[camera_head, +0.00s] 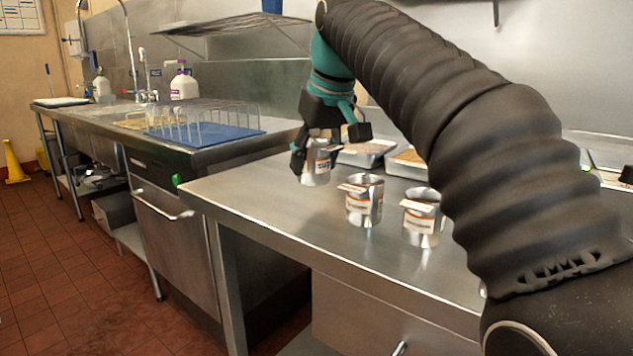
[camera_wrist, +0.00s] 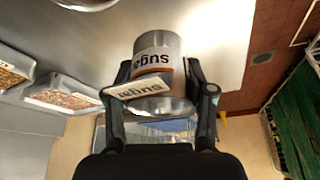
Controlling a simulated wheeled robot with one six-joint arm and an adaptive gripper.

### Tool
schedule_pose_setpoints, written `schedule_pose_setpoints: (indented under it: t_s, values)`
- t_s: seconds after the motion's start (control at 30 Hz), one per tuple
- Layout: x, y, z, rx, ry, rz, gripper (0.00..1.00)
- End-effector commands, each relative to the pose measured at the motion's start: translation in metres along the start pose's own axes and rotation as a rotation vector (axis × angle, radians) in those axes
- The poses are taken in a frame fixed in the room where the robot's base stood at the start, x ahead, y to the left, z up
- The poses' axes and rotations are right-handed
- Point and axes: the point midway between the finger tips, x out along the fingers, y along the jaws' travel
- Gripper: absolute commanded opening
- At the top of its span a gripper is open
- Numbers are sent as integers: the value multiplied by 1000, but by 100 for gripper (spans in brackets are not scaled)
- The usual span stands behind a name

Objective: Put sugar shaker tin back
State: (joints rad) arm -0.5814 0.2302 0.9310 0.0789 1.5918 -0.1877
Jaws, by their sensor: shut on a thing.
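My gripper (camera_head: 316,160) is shut on a silver tin, the sugar shaker tin (camera_head: 318,170). In the wrist view, the sugar shaker tin (camera_wrist: 158,60) sits between the two fingers of my gripper (camera_wrist: 163,100), and its label reads "suga". A tag with the same word hangs at its end. In the head view it is upright at the left part of the steel table (camera_head: 290,215). I cannot tell whether its base touches the table. Two similar labelled tins, a middle tin (camera_head: 364,203) and a right tin (camera_head: 422,222), stand on the table to its right.
A steel tray (camera_head: 366,157) of toppings and another tray (camera_head: 408,160) lie behind the tins. To the left is a counter with a blue mat (camera_head: 205,133), a wire rack and a white jug (camera_head: 184,85). The table's front left is clear.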

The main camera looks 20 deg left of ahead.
Motion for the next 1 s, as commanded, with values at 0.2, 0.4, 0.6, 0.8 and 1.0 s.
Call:
schedule_pose_setpoints:
  t_s: [0.2,0.4,0.6,0.8,1.0]
  values:
    - [28,0,12,0,-1,0,15]
    - [37,0,16,0,0,1,15]
    - [36,0,16,0,0,1,15]
    - [38,0,16,0,-1,1,76]
    - [38,1,16,1,-1,1,79]
